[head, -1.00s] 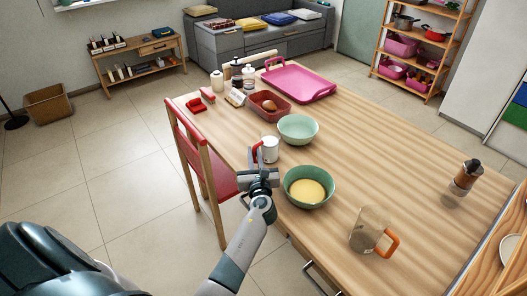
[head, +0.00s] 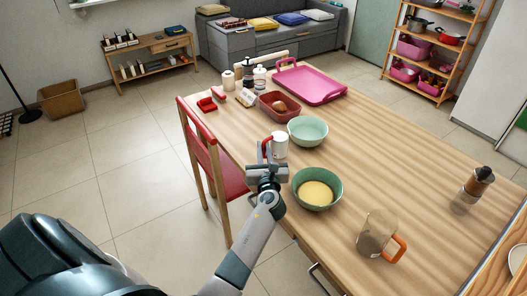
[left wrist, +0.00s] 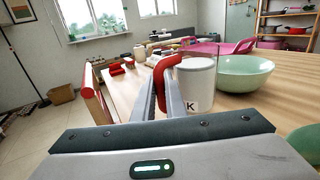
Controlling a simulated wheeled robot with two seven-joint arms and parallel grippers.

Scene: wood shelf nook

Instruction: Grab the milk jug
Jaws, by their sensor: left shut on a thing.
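The milk jug (head: 280,146) is a white cylinder with a red handle, upright near the table's left edge. In the left wrist view the white jug (left wrist: 197,80) shows a letter K low on its side. My left gripper (head: 266,160) reaches in from the table's near left edge. Its fingers (left wrist: 163,98) are shut on the red handle, on the left side of the jug. Whether the jug's base touches the table is hard to tell. My right gripper is not in view.
A green bowl (head: 308,131) stands close right of the jug, and another bowl with yellow contents (head: 336,200) is nearer. A red chair (head: 200,130) stands left.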

